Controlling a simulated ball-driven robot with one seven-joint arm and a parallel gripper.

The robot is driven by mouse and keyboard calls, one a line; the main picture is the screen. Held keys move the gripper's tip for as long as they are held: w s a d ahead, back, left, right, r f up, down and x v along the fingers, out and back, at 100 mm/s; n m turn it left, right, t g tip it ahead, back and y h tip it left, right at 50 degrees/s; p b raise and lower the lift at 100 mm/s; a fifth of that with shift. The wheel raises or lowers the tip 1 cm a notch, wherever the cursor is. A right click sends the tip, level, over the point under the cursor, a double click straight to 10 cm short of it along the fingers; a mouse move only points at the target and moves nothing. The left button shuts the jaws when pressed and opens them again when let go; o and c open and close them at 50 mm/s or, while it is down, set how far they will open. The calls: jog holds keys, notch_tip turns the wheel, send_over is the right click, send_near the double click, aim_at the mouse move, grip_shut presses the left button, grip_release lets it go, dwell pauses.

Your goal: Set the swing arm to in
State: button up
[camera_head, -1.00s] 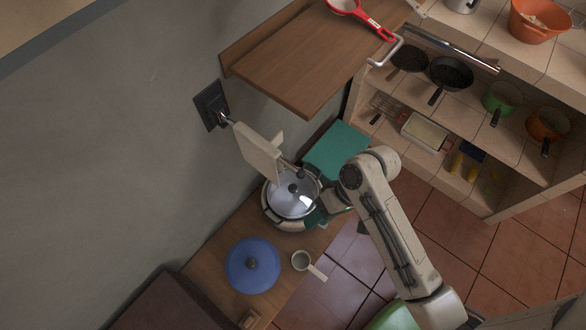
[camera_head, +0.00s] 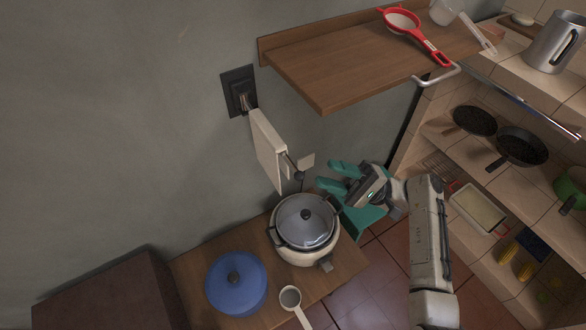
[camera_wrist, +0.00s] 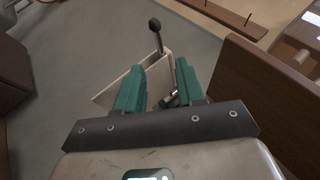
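The swing arm is a cream flat panel (camera_head: 268,150) on a dark wall bracket (camera_head: 239,91). It sticks out from the wall above the cooker. A thin rod with a black knob (camera_head: 299,175) is at its outer end. In the wrist view, the knob (camera_wrist: 155,24) and the panel (camera_wrist: 122,88) show beyond and between my fingers. My gripper (camera_head: 328,174) is right of the knob in the head view, with its teal fingers apart and nothing held. The wrist view shows the same gap (camera_wrist: 160,68). I cannot tell whether a finger touches the panel.
A wooden shelf (camera_head: 350,66) with a red strainer (camera_head: 403,20) overhangs above. Shelving with pans (camera_head: 521,146) is at the right.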

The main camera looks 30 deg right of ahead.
aim_at(292, 163)
jog(key=p+x, duration=0.1)
jog(key=x, duration=0.9)
jog(key=shift+a+r+p, duration=0.1)
jog(key=shift+a+p, duration=0.2)
jog(key=shift+c, duration=0.3)
grip_shut()
